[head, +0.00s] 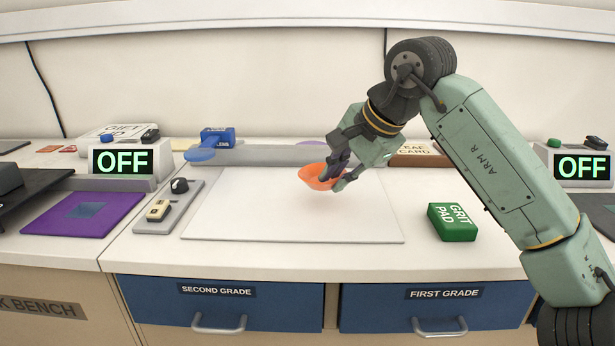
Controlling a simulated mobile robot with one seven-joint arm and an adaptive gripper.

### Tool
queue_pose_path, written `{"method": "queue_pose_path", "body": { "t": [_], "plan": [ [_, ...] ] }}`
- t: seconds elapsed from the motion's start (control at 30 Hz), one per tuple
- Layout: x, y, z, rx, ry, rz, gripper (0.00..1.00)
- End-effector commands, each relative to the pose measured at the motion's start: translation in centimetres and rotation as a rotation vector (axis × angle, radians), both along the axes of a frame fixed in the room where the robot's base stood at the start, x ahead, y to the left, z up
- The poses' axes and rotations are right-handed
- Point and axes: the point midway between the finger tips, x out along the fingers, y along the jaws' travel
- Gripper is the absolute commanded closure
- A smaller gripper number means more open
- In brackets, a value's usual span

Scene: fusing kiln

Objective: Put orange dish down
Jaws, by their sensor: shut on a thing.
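The orange dish (315,180) is a small shallow dish in the head view, tilted, above the back middle of the pale work mat (290,222). My gripper (342,176) is shut on the dish at its right side. A faint shadow lies on the mat below the dish, and the dish appears held a little above the surface. The fingers hide part of its right rim.
A green grit pad (453,222) stands right of the mat. A small tray (165,212) with a switch and knob lies to its left. OFF displays (124,160) stand at both sides. The mat's front is clear.

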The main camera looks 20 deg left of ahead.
Motion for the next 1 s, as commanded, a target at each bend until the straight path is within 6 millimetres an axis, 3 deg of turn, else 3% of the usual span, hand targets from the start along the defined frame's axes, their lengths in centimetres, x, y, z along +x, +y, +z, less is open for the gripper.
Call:
{"method": "queue_pose_path", "body": {
  "t": [0.13,0.33,0.6,0.8,1.0],
  "plan": [
    [2.5,3.2,-0.1,0.002,0.003,0.002,1.0],
    [4.9,5.9,-0.6,0.003,0.0,0.001,1.0],
    [6.2,7.5,-0.8,0.001,0.001,0.001,1.0],
    [6.2,7.5,-4.0,0.002,0.001,0.002,1.0],
    [6.2,7.4,-4.4,0.001,-0.002,-0.001,1.0]
  ]
}}
